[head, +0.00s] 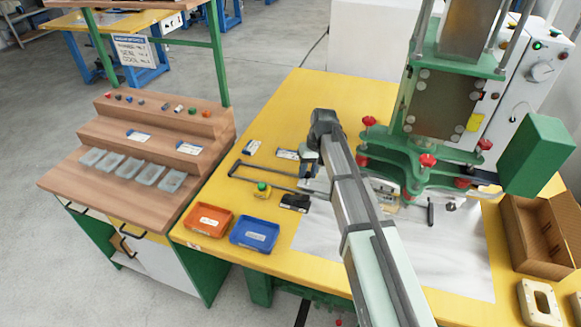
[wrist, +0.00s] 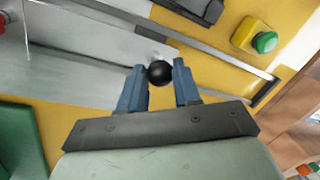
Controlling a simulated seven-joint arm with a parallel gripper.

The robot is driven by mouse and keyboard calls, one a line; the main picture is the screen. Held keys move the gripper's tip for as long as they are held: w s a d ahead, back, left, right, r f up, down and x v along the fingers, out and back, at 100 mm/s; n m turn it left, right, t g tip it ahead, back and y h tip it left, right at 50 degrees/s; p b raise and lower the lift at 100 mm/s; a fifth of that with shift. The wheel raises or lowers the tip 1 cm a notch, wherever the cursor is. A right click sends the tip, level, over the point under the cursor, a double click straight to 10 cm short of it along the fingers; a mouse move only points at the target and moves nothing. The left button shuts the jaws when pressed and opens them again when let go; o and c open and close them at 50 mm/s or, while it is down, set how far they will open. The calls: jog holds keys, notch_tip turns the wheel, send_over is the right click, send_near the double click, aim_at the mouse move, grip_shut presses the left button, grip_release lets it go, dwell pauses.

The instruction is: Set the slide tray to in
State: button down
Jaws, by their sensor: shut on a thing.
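The slide tray (wrist: 95,45) shows in the wrist view as a grey metal plate between rails, with a black ball knob (wrist: 160,72) at its near edge. My gripper (wrist: 160,78) has its two blue fingers on either side of the knob and is shut on it. In the head view my arm hides most of the tray and the knob. The dark rail frame (head: 262,174) sticks out to the left of my arm, away from the green press (head: 440,105). How far the tray sits under the press cannot be told.
A yellow box with a green button (head: 263,189) and a black device (head: 295,202) stand close to the rails. A red bin (head: 208,219) and a blue bin (head: 255,233) sit at the yellow table's front left. A cardboard box (head: 545,235) stands at right.

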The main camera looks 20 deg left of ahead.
jog(key=shift+d, duration=1.2)
jog(key=c, duration=0.8)
grip_release()
jog(key=shift+r, duration=0.1)
notch_tip(320, 180, up, 13)
jog(key=w+d, duration=0.1)
jog(key=d, duration=0.1)
jog(key=shift+w+r, duration=0.15)
jog(key=shift+w, duration=0.1)
